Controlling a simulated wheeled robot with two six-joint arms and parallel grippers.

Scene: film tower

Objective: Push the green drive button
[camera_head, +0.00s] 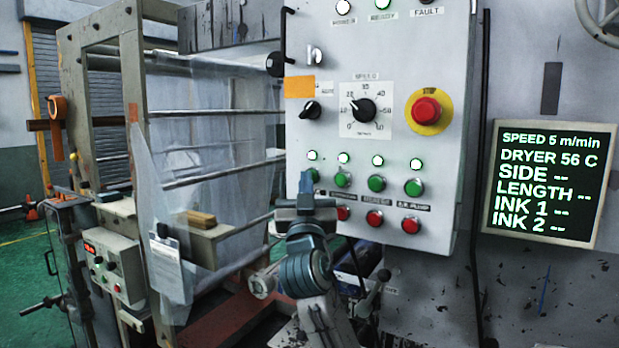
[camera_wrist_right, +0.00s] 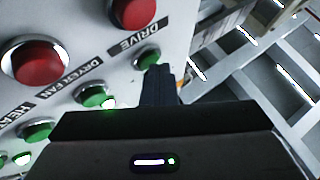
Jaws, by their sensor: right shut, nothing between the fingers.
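The green drive button (camera_wrist_right: 147,59) shows in the right wrist view beside its "DRIVE" label, with a red button (camera_wrist_right: 131,11) on the label's other side. My right gripper (camera_wrist_right: 160,72) is shut and empty, its fingertips right at the edge of the green drive button and covering part of it. I cannot tell whether they touch it. In the head view my right gripper (camera_head: 306,183) is in front of the left end of the green button row and mostly hides the drive button. My left gripper is not in view.
The control panel (camera_head: 438,95) holds other green buttons (camera_head: 377,184), red buttons (camera_head: 374,218), lit lamps, a dial (camera_head: 363,110) and a red stop button (camera_head: 426,110) on yellow. A screen (camera_head: 541,185) at right reads speed 5 m/min. A frame with clear film stands left.

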